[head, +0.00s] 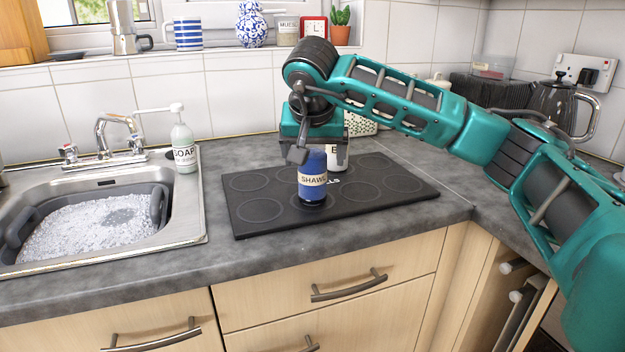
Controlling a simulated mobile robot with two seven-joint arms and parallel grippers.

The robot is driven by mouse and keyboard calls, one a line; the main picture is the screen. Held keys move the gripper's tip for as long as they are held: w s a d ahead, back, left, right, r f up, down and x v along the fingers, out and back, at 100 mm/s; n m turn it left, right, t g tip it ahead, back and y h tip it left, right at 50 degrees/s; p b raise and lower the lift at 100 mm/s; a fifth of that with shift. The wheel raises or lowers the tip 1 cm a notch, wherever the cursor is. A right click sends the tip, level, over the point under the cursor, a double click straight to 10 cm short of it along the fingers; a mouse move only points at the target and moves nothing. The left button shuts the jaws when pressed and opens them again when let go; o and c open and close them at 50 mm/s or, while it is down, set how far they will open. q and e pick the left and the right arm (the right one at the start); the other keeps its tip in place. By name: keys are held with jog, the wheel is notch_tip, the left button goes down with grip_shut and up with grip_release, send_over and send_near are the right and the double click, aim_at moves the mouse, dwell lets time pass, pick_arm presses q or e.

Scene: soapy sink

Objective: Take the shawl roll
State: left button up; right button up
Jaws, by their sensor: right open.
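The shawl roll (312,187) is a blue cylinder with a pale band reading "SHAWL". It stands upright on the black hob (252,211). My right gripper (312,150) is open and points down at the top of the roll, with one finger in front of its upper left edge. Whether the fingers touch the roll is hard to tell. My left gripper is not in view.
A white canister (338,157) stands just behind the roll, partly hidden. A soap bottle (184,150) stands by the sink (190,228), which holds a grey tub (157,205) of suds. The counter in front of the hob is clear.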

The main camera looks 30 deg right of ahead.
aim_at(312, 172)
jog(key=x, duration=0.3)
jog(key=b+x, duration=0.1)
jog(key=x, duration=0.1)
jog(key=shift+a+f, duration=0.25)
jog(key=shift+f, duration=0.2)
jog(key=c, duration=1.2)
jog(key=shift+r, duration=0.15)
